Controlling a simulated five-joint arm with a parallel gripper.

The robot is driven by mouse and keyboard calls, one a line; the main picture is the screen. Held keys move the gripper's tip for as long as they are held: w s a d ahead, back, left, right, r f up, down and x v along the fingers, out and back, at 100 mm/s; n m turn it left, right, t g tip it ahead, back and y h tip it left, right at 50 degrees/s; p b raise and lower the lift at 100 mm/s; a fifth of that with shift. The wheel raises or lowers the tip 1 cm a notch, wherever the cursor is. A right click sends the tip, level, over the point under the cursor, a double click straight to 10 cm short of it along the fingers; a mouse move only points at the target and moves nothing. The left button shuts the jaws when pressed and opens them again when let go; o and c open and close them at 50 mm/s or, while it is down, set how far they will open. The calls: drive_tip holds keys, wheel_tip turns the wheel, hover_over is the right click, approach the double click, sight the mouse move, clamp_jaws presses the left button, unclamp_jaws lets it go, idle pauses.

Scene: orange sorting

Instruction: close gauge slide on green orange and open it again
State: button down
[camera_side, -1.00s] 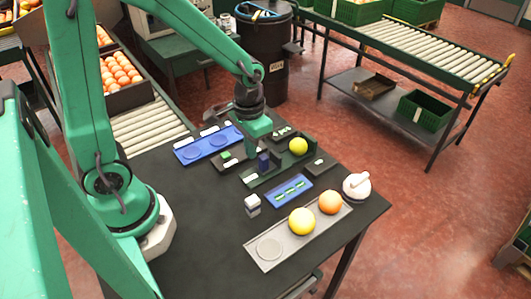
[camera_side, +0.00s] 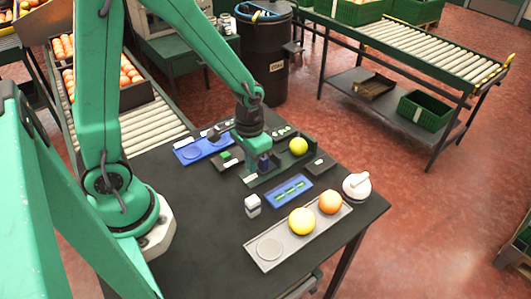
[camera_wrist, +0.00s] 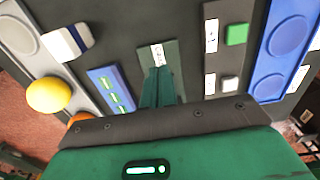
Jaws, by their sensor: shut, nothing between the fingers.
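The slide and the green orange are hidden in the wrist view.
A grey tray (camera_side: 268,268) holds a yellow orange (camera_side: 302,221) and an orange one (camera_side: 330,201). A blue tray (camera_side: 194,149), a blue card (camera_side: 289,188), a white block (camera_side: 253,205) and a white rounded device (camera_side: 356,186) stand around the gauge. The table's left front is clear.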

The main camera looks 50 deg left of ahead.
sight(276, 153)
drive_tip(key=shift+w, duration=3.9)
idle(4.1)
